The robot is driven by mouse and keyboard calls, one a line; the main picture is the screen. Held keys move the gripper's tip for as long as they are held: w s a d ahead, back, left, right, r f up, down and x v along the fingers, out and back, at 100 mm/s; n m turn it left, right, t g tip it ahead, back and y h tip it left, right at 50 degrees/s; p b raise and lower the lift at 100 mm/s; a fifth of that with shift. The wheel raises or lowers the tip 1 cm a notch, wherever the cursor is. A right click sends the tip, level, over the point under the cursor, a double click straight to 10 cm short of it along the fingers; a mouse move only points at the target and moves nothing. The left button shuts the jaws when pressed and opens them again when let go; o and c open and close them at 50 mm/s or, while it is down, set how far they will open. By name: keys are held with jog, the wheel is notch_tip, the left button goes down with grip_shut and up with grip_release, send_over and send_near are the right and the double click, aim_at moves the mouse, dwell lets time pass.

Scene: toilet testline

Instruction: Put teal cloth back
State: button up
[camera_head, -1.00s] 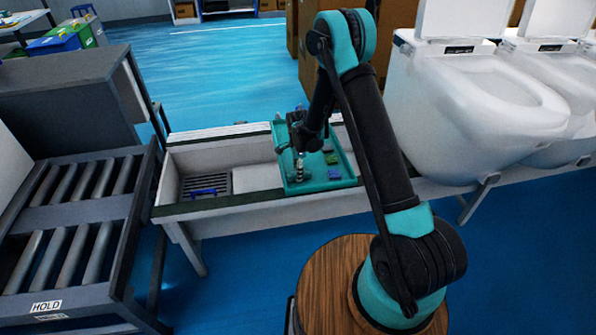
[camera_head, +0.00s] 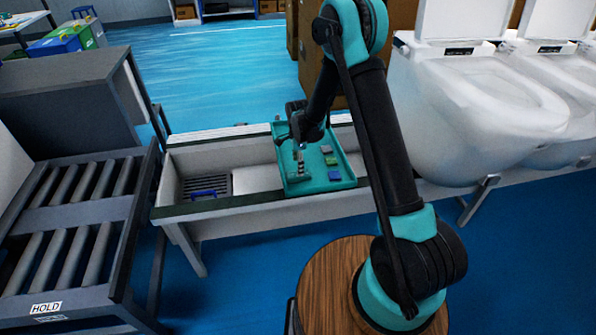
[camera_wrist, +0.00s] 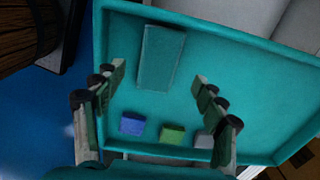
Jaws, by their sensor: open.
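The teal cloth (camera_wrist: 161,57) is a flat, rectangular piece lying on the floor of the teal tray (camera_wrist: 255,45), near one long wall. In the wrist view it sits just beyond and between the fingertips of my gripper (camera_wrist: 159,76). The fingers are spread apart with nothing between them. In the head view my gripper (camera_head: 300,150) hangs over the left part of the tray (camera_head: 318,184). The cloth is hard to make out there, partly hidden by the fingers and close to the tray in colour.
A blue block (camera_wrist: 132,123), a green block (camera_wrist: 172,133) and a grey block (camera_wrist: 204,140) lie in a row in the tray. The tray sits in a pale trough (camera_head: 225,157) with a dark grate (camera_head: 206,187) at left. White toilets (camera_head: 480,110) stand close at right.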

notch_tip(320, 180, up, 7)
jog(key=shift+r, duration=0.2)
jog(key=s+d+r+n+t, duration=0.1)
jog(key=s+d+r+n, duration=0.35)
jog(key=d+r, duration=0.4)
jog(key=s+d+r+n+t, duration=0.1)
jog(key=s+d+n, duration=0.4)
jog(key=s+d, duration=0.3)
jog(key=s+d+r+n+t, duration=0.1)
jog(key=s+d+n+t, duration=0.1)
jog(key=s+d+n, duration=0.3)
jog(key=s+d, duration=0.4)
jog(key=s, duration=0.6)
jog(key=shift+d+r, duration=0.2)
jog(key=shift+d, duration=0.1)
